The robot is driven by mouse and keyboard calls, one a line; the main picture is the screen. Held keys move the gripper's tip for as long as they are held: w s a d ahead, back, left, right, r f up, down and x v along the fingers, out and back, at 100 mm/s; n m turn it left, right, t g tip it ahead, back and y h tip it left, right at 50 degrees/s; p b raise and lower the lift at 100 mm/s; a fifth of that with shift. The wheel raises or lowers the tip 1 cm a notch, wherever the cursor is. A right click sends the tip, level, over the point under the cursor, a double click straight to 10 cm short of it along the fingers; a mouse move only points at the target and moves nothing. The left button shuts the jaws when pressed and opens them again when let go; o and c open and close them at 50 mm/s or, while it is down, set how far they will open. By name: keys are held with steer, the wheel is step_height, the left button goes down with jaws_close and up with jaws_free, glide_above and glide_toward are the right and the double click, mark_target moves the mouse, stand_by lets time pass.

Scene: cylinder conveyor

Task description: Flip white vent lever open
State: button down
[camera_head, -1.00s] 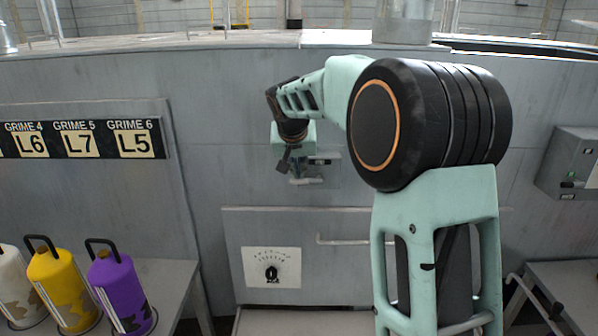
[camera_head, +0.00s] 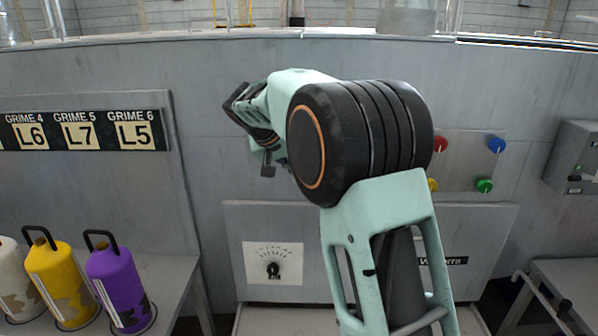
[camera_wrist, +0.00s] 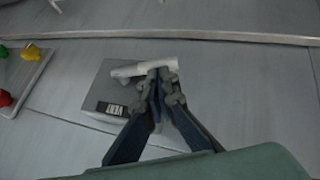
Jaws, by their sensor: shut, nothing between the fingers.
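The white vent lever (camera_wrist: 143,69) shows in the wrist view as a short pale bar on a grey plate (camera_wrist: 98,84) with a dark VENT label (camera_wrist: 113,108). My gripper (camera_wrist: 162,77) has its fingertips together at the lever's right part in this view. The tips overlap the lever; I cannot tell whether they touch it. The fingers are shut with nothing between them. In the head view my gripper (camera_head: 268,168) is partly visible at the grey wall, left of my large black joint. The lever is hidden there behind my arm.
A panel with red, blue, yellow and green knobs (camera_head: 484,186) is right of my arm. A dial plate (camera_head: 273,264) is below. Purple (camera_head: 117,287) and yellow (camera_head: 58,282) canisters stand on the left bench. A grey box (camera_head: 578,160) is at far right.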

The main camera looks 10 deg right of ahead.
step_height(320, 180, down, 7)
steer(key=d+n+h+b, duration=0.2)
steer(key=n+h+b, duration=0.3)
steer(key=h+b, duration=0.6)
steer(key=shift+s+d+f+n+t+h+b, duration=0.2)
steer(key=shift+s+d+n+t+h+b, duration=0.1)
steer(key=shift+d+t+h, duration=0.1)
steer(key=shift+a, duration=0.1)
steer(key=v, duration=1.2)
steer(key=shift+f, duration=0.1)
